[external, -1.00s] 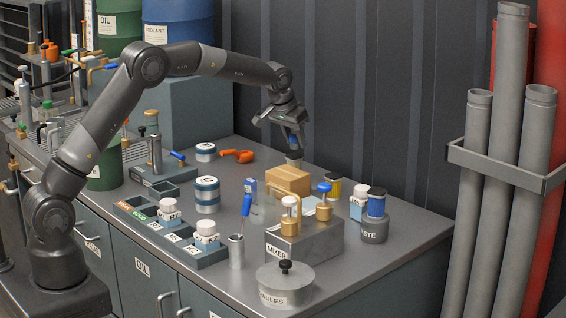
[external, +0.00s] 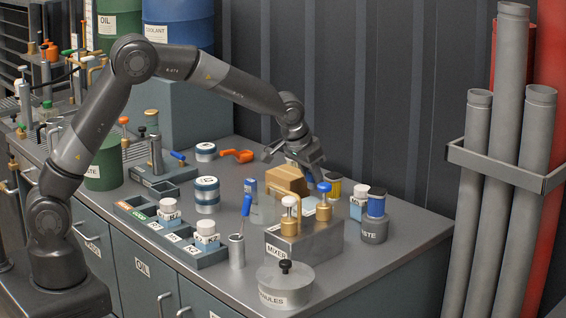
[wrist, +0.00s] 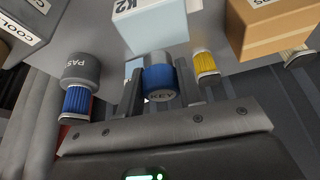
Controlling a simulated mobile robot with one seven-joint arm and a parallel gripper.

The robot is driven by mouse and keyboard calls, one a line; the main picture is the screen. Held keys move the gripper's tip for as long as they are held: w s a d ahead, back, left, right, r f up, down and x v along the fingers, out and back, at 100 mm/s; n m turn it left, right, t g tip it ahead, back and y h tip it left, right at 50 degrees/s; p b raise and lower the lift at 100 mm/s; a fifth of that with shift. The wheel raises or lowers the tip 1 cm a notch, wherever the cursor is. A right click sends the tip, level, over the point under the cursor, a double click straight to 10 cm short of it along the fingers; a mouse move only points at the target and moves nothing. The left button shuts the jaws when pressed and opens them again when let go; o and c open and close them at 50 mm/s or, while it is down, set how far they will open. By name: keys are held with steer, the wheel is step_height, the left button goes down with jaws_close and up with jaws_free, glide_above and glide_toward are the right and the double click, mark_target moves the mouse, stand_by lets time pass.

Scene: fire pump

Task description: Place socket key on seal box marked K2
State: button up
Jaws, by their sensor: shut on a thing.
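My gripper (wrist: 160,84) is shut on the socket key (wrist: 161,78), a short grey cylinder with a blue lower part, lettered KEY. In the external view my gripper (external: 308,168) is above the back of the bench, behind the mixer; the key is largely hidden there. The seal box marked K2 (wrist: 152,28) is pale blue and shows just beyond the key in the wrist view. Its pale top (external: 309,207) seems to show behind the mixer, between the wooden box and the paste jar. The key is held up; its gap from the box cannot be told.
A wooden box (external: 287,182) is left, the paste jar (external: 374,228) right. A yellow jar (external: 334,191) is close to my gripper in the wrist view (wrist: 205,65). The bench's right corner is clear.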

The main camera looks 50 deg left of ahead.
mark_target(309, 184)
steer(key=shift+f, duration=2.2)
steer(key=shift+f, duration=0.15)
steer(key=o, duration=1)
